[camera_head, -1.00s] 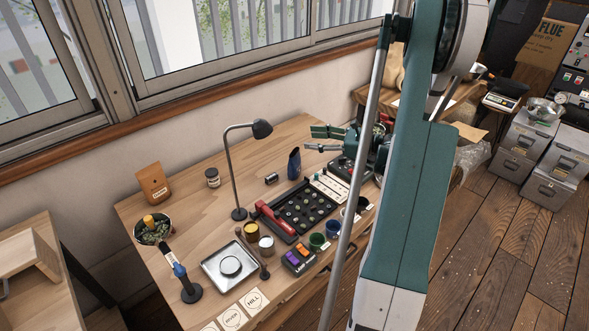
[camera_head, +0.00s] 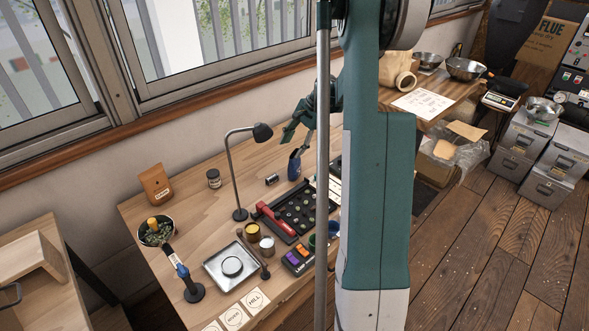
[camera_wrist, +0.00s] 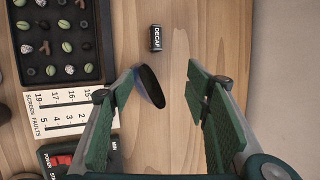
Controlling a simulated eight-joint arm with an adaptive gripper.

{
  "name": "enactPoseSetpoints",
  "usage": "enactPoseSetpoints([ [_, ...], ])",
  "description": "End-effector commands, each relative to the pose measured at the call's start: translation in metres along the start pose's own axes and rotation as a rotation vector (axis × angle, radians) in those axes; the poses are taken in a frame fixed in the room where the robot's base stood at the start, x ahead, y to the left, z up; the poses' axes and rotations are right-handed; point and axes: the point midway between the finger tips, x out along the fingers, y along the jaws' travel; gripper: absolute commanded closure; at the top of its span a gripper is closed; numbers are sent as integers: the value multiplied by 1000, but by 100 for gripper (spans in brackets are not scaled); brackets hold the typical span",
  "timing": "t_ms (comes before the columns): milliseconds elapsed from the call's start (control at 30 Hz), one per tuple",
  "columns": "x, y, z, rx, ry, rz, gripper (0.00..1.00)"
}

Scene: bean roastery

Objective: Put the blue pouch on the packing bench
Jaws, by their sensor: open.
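The blue pouch (camera_head: 294,165) stands upright on the wooden worktable, right of the desk lamp. In the wrist view the pouch (camera_wrist: 150,88) shows from above as a dark opening with a blue side. My gripper (camera_head: 298,135) is above the pouch in the head view, its fingers pointing down. In the wrist view my gripper (camera_wrist: 160,95) is open, with the pouch between the lines of its green fingers, close to the left one. Whether that finger touches it I cannot tell. No bench is labelled as the packing bench.
A side table (camera_head: 456,90) with bowls stands at back right; another wooden table (camera_head: 50,285) stands at left. My arm hides the worktable's right end.

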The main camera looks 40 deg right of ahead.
Motion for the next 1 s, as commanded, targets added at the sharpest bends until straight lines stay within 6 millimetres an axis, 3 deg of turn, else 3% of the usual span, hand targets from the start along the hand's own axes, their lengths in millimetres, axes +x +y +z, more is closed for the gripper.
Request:
enactPoseSetpoints([
  [300, -28, -13, 5, -237, 145, 201, 52],
  [767, -60, -25, 9, -408, 241, 355, 52],
  [1000, -33, -16, -1, -404, 240, 352, 52],
])
